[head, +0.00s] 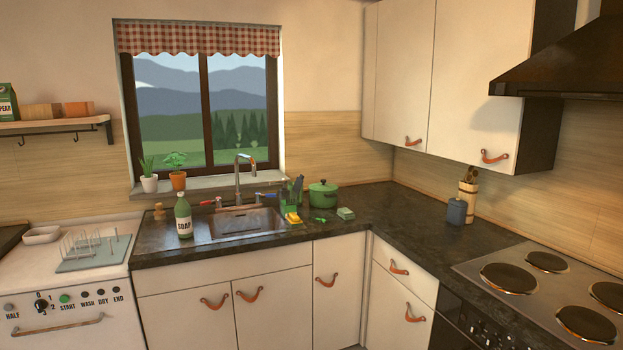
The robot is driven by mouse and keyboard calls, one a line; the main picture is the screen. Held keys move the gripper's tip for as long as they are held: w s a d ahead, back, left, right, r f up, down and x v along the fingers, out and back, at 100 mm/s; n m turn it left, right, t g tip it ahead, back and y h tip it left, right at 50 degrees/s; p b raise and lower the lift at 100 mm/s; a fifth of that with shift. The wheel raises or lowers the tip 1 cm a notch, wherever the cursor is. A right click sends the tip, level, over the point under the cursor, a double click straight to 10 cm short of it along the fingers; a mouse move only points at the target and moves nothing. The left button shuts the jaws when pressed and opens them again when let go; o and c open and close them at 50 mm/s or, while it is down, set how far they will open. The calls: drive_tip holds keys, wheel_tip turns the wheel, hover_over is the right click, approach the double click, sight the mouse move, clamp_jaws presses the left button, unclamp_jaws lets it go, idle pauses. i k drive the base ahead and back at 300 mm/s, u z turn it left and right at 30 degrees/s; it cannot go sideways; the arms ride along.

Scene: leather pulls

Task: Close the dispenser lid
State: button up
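No dispenser or dispenser lid can be made out in the head view. A white dishwasher (80,343) stands at the lower left. Its front panel shows a black dial, a green START button and WASH, DRY and END marks, with a long handle (58,326) below. The lower part of its front is cut off by the picture edge, and its inside is not visible. A green bottle labelled SOAP (184,217) stands upright on the counter left of the sink. My gripper is not in view.
A dish rack (92,252) and a white dish (42,235) sit on the dishwasher top. The sink (240,226), a green pot (322,195) and a hob (545,285) line the dark counter (420,205). Cabinets with leather pulls are shut.

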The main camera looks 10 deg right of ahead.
sight(298, 185)
drive_tip(key=u, duration=0.1)
drive_tip(key=i, duration=0.95)
drive_tip(key=z, duration=0.1)
drive_tip(key=k, duration=0.7)
drive_tip(key=u, duration=0.25)
drive_tip(key=i, duration=0.8)
drive_tip(key=u, duration=0.05)
